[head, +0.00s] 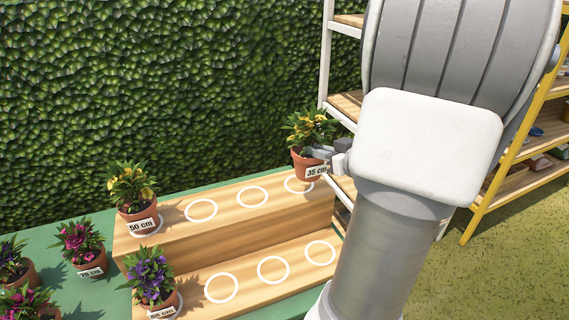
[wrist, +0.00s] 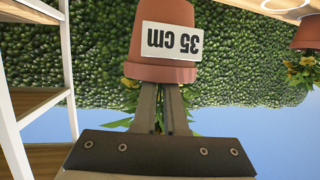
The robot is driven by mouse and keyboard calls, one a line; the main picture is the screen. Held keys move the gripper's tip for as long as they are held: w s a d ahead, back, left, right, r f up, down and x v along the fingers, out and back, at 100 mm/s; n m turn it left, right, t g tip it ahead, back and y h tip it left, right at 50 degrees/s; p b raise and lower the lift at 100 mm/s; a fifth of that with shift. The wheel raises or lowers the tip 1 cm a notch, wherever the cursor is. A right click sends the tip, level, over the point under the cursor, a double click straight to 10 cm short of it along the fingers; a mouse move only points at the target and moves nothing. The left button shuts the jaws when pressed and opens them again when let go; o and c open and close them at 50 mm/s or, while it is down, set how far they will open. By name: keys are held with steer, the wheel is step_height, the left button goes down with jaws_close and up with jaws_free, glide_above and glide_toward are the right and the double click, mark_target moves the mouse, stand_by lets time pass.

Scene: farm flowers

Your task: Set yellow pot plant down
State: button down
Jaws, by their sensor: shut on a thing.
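The yellow pot plant (head: 310,140) is a terracotta pot with yellow flowers and a "35 cm" label. My gripper (head: 328,157) is shut on it and comes in from the right in the head view. The pot is upright near the right end of the upper step (head: 232,233), by the rightmost white ring (head: 299,186); I cannot tell whether it touches the wood. The wrist view is upside down and shows the pot (wrist: 165,62) between the fingers of my gripper (wrist: 160,100).
Another yellow plant marked "50 cm" (head: 132,200) stands at the upper step's left end. A purple plant (head: 152,283) is on the lower step, which has several empty rings (head: 273,269). Pink plants (head: 81,246) are at left. A white-framed shelf (head: 326,60) stands close on the right.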

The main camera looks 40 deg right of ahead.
steer(key=shift+w+d+f+b, duration=0.5)
steer(key=shift+w+f, duration=0.5)
steer(key=shift+f, duration=0.3)
steer(key=shift+w+d+f+b, duration=0.4)
steer(key=shift+w+f, duration=0.6)
steer(key=shift+f, duration=0.3)
steer(key=shift+w+d+f+b, duration=0.4)
steer(key=shift+w+f+b, duration=0.15)
steer(key=shift+w+f, duration=0.6)
steer(key=shift+s+f, duration=0.15)
steer(key=shift+f, duration=0.05)
steer(key=shift+f, duration=0.15)
steer(key=c, duration=1)
jaws_free()
